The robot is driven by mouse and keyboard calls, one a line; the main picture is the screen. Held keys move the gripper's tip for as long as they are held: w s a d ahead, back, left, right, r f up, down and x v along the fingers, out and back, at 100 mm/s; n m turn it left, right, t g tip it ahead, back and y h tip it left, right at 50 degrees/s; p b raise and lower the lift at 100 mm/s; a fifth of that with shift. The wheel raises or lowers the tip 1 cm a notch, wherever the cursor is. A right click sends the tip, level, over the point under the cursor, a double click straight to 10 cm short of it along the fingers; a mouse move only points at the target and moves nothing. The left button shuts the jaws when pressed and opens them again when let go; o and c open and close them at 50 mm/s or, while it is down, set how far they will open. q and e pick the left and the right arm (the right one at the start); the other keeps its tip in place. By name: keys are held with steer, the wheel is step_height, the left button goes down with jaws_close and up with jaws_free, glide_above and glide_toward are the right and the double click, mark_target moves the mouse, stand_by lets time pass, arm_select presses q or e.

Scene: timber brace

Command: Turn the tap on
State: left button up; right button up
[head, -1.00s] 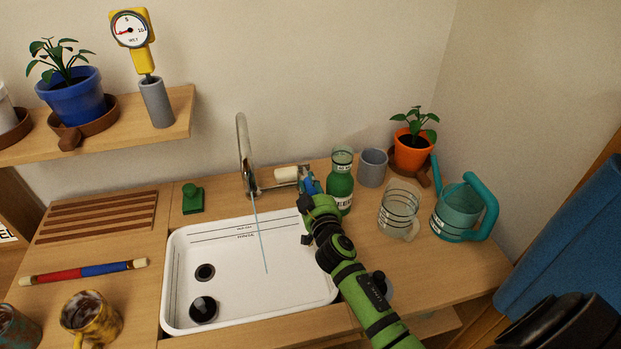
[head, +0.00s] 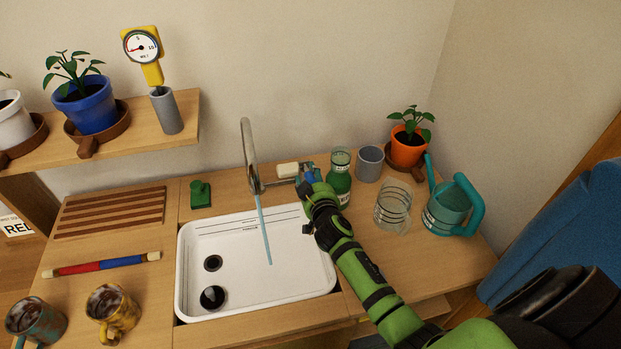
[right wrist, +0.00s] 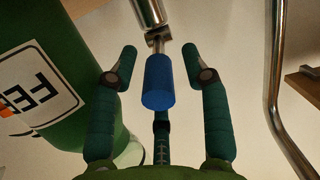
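The tap (head: 250,155) is a tall metal spout at the sink's back edge. A pale blue stream of water (head: 265,235) runs from it into the white sink (head: 245,310). The tap's blue lever handle (right wrist: 158,82) hangs on a metal stem in the right wrist view. My right gripper (right wrist: 159,62) is open around the handle, with a visible gap between each side finger and the blue grip. In the head view my green right gripper (head: 312,185) is at the tap's right side and hides most of the handle. My left gripper is not in view.
A green bottle (head: 338,180) with a label stands close to my right gripper; it also shows in the right wrist view (right wrist: 50,60). A glass jug (head: 393,207), grey cup (head: 369,163) and teal watering can (head: 450,208) stand to the right. A green block (head: 201,194) stands left of the tap.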

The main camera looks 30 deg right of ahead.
steer(key=shift+s, duration=0.25)
steer(key=v, duration=1.1)
steer(key=shift+s+r, duration=0.2)
steer(key=shift+s, duration=0.05)
steer(key=shift+a, duration=0.15)
